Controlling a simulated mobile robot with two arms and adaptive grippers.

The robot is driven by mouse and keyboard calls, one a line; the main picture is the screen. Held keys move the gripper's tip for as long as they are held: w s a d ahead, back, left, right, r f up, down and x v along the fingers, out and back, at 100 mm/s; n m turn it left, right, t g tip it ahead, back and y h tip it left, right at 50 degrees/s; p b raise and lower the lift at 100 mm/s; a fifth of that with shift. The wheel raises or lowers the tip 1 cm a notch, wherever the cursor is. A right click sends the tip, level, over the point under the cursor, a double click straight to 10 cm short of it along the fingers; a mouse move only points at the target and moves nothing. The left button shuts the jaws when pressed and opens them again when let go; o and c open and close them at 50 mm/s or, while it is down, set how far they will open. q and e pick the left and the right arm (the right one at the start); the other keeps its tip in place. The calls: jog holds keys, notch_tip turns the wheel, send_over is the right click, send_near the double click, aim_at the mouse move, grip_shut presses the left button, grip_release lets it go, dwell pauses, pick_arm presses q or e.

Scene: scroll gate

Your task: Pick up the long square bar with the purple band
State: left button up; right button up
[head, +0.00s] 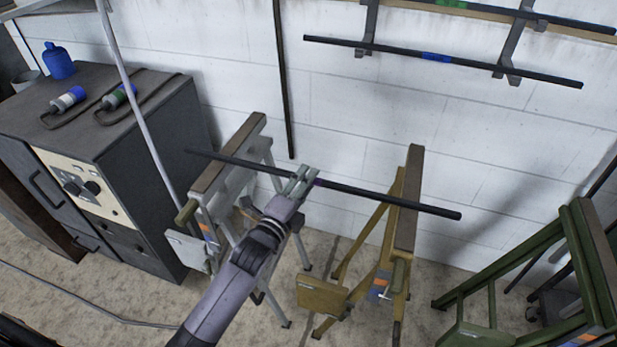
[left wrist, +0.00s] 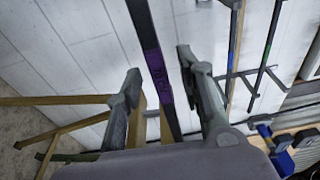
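The long dark bar with the purple band (head: 386,200) lies across a grey sawhorse (head: 228,158) and a yellow sawhorse (head: 410,190) in the head view. Its purple band (left wrist: 156,68) shows clearly in the left wrist view, and only a sliver shows beside my gripper in the head view. My left gripper (head: 301,177) is at the middle of the bar, between the two sawhorses. Its fingers are open, one on each side of the bar, with a gap visible on both sides. I cannot tell how deep the bar sits between them. My right gripper is not in view.
A bar with a blue band (head: 437,58) rests on wall brackets, with a green-banded bar (head: 452,3) above it. A thin dark bar (head: 284,80) stands against the wall. A dark cabinet (head: 110,130) is at left, a green sawhorse (head: 590,255) at right.

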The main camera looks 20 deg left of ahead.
pick_arm(q)
jog(key=shift+w+d, duration=0.15)
jog(key=shift+w, duration=0.6)
jog(key=shift+c, duration=0.4)
grip_shut()
jog(key=shift+r, duration=0.2)
